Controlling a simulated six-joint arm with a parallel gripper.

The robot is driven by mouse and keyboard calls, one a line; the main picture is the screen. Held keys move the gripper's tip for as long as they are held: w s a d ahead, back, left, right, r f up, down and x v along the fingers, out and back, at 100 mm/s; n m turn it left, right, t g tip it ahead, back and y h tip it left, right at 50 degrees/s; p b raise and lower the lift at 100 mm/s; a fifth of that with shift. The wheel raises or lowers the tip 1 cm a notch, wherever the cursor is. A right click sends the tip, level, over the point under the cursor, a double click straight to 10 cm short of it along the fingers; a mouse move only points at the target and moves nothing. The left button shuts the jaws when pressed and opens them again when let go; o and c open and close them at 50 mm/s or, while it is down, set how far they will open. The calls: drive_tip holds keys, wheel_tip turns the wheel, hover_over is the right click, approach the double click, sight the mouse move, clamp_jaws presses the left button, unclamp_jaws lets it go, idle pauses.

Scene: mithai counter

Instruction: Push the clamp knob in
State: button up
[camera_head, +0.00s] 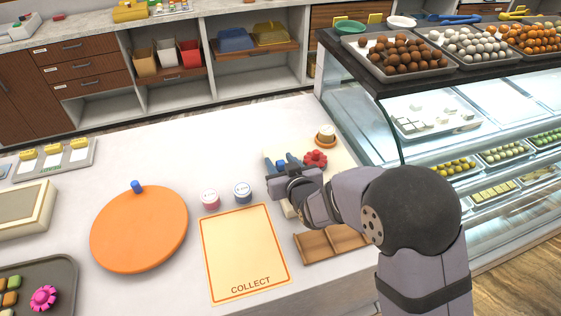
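A red lobed knob (316,158), which looks like the clamp knob, sits on a pale board (345,158) at the right of the counter. What it is fixed to is mostly hidden. My gripper (280,164) is just left of the knob, with a small gap between them in the picture. Blue parts show at its end, but I cannot tell whether they are its fingers or something at them. Whether it touches anything there is hidden, and its opening is too small to judge. My arm comes in from the lower right.
A round brass-coloured piece (326,136) stands behind the knob. A wooden divided tray (318,246) lies in front, partly under my arm. Two small round tubs (210,198) (242,192), a COLLECT mat (245,252) and an orange disc (138,230) lie left. A glass display case (400,130) bounds the right.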

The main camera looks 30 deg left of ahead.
clamp_jaws()
drive_tip(key=shift+w+d+b, duration=0.75)
drive_tip(key=shift+w+d, duration=0.35)
drive_tip(key=shift+w, duration=0.05)
drive_tip(key=shift+s, duration=0.1)
unclamp_jaws()
drive_tip(key=shift+d, duration=0.1)
drive_tip(key=shift+b+v, duration=1.15)
drive_tip(key=shift+v, duration=2.4)
